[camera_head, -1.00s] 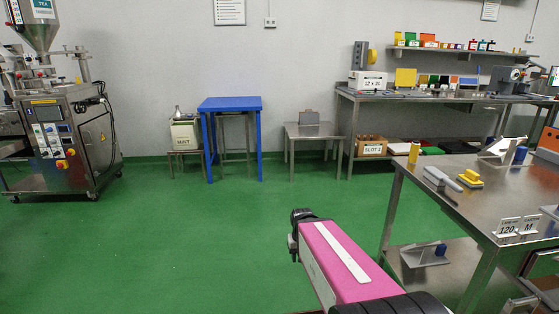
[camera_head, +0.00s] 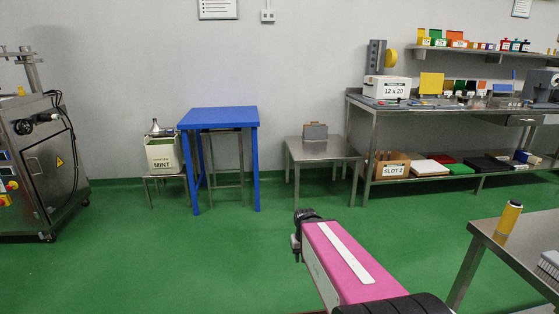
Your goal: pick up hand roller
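I cannot make out a hand roller for certain in this view. A yellow cylinder with a dark top (camera_head: 508,217) stands upright on the steel table (camera_head: 530,226) at the right; I cannot tell whether it is a roller. A pale grey brush-like item (camera_head: 549,262) lies near it, cut by the right edge. My pink arm reaches up from the bottom middle and ends in a dark joint over the floor, well left of that table. No gripper fingers show.
A blue table (camera_head: 219,118), a small steel table (camera_head: 322,149) and a MINT bin (camera_head: 163,154) stand along the back wall. A long steel workbench (camera_head: 440,106) is at back right, a machine (camera_head: 40,165) at left. The green floor between is clear.

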